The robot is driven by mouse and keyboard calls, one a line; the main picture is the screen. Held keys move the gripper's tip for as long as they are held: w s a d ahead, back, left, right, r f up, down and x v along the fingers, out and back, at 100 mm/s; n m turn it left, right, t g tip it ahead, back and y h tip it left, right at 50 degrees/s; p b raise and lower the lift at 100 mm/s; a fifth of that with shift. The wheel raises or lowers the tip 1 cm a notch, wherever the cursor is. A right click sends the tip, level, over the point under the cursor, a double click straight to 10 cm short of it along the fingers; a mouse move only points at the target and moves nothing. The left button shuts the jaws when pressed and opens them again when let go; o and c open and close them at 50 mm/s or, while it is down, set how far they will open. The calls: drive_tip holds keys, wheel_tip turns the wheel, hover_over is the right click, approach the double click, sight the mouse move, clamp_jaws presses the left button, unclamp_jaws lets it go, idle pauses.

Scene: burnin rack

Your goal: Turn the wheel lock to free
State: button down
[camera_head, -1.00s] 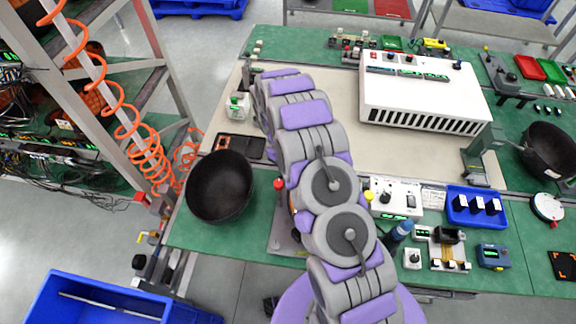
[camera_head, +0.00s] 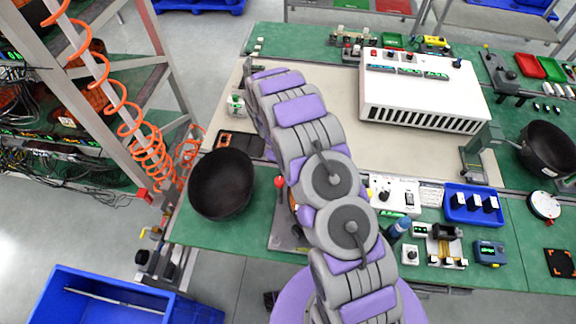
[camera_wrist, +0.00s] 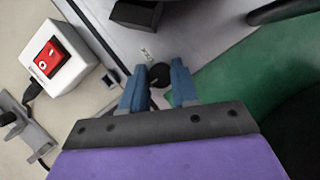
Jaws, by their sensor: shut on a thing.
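A small round black knob (camera_wrist: 160,74) sits on a pale grey surface in the wrist view, beside a small printed label (camera_wrist: 147,55). It appears to be the wheel lock, but its marking is too small to read. My gripper (camera_wrist: 158,90) has its two blue fingers on either side of the knob and is shut on it. The fingers cover part of the knob's sides. In the head view my own arm hides the gripper and the knob.
A white box with a red rocker switch (camera_wrist: 48,58) stands left of the gripper in the wrist view. In the head view, a black bowl (camera_head: 221,184) and a red-tipped lever (camera_head: 280,182) are near the arm. A large white unit (camera_head: 425,90) stands at the back right.

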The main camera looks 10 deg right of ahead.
drive_tip(key=c, duration=0.9)
unclamp_jaws()
drive_tip(key=shift+o, duration=0.2)
drive_tip(key=shift+w, duration=0.1)
drive_tip(key=p+v, duration=0.1)
drive_tip(key=v, duration=1.6)
drive_tip(key=shift+r, duration=0.2)
drive_tip(key=shift+a, duration=0.1)
